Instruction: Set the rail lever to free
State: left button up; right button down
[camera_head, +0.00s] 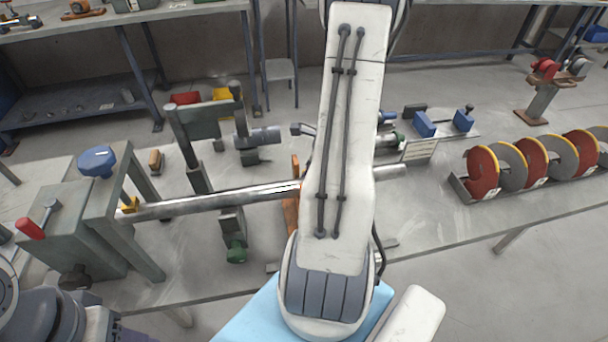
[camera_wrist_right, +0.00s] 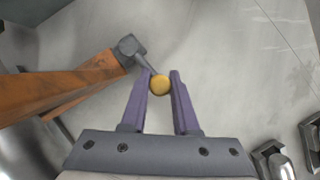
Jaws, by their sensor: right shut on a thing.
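In the right wrist view, the rail lever (camera_wrist_right: 146,66) is a short grey arm with a yellow ball knob (camera_wrist_right: 161,86) at its end. It comes from a grey pivot (camera_wrist_right: 129,47) at the end of an orange bracket (camera_wrist_right: 50,92). My right gripper (camera_wrist_right: 161,82) has its purple fingers on both sides of the knob and is shut on it. In the head view, my right arm hides this gripper and the lever; part of the orange bracket (camera_head: 291,206) shows beside the arm.
A long metal shaft (camera_head: 215,204) runs across the bench from the grey machine housing (camera_head: 72,230), which has a red-handled lever (camera_head: 30,228) and a blue knob (camera_head: 97,161). Red and grey discs (camera_head: 482,172) stand at right. Bare bench (camera_head: 440,205) lies between.

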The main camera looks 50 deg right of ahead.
jog(key=shift+s+a+m, duration=0.15)
jog(key=shift+m, duration=0.25)
jog(key=c, duration=0.7)
grip_release()
jog(key=p+v, duration=0.3)
jog(key=v, duration=0.7)
jog(key=shift+s+a+r+p, duration=0.1)
jog(key=shift+s+r+p, duration=0.1)
jog(key=shift+r+p, duration=0.1)
jog(key=shift+f, duration=0.1)
